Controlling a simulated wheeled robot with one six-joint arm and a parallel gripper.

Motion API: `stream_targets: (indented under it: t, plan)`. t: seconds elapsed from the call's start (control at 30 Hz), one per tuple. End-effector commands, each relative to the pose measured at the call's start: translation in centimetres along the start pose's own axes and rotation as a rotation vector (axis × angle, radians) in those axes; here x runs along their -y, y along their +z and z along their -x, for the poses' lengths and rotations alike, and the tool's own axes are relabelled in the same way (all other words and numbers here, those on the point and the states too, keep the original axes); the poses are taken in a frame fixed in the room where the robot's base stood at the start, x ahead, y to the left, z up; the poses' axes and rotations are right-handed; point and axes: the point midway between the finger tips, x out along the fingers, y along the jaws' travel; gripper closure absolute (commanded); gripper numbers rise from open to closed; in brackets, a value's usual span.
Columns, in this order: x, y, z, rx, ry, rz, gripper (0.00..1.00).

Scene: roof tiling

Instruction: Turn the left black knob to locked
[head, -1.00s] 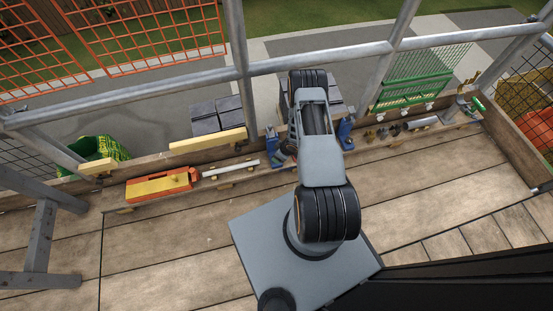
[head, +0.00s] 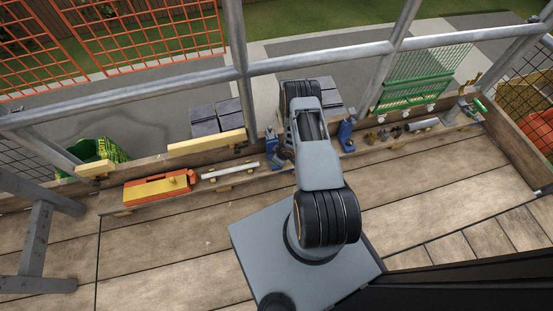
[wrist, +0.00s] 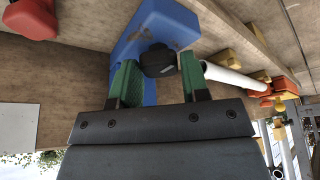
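A black knob (wrist: 158,61) sits on a blue block (wrist: 163,22) in the wrist view. My gripper (wrist: 158,72) has its two green fingers apart, one on each side of the knob, with small gaps seeming to show. A pale mark shows on the knob's face; I cannot read its setting. In the head view a left blue block (head: 271,138) and a right blue block (head: 346,134) stand on the plank either side of my arm. My arm hides the gripper there.
A white tube (wrist: 228,76) and an orange-and-yellow tool (head: 160,188) lie along the plank to the left in the head view. A red object (wrist: 32,18) is at the wrist view's upper left. A green rack (head: 420,78) stands right. The deck's front is clear.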

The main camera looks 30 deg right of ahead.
Motion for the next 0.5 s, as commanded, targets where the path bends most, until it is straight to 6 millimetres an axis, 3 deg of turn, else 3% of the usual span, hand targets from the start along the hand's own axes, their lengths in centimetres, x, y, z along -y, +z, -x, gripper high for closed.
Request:
stream_targets:
  t: [0.27, 0.5]
  plan:
    - [0.01, 0.0, 0.01, 0.0, 0.0, 0.0, 0.84]
    - [0.07, 0.0, 0.0, 0.0, 0.011, -0.029, 0.84]
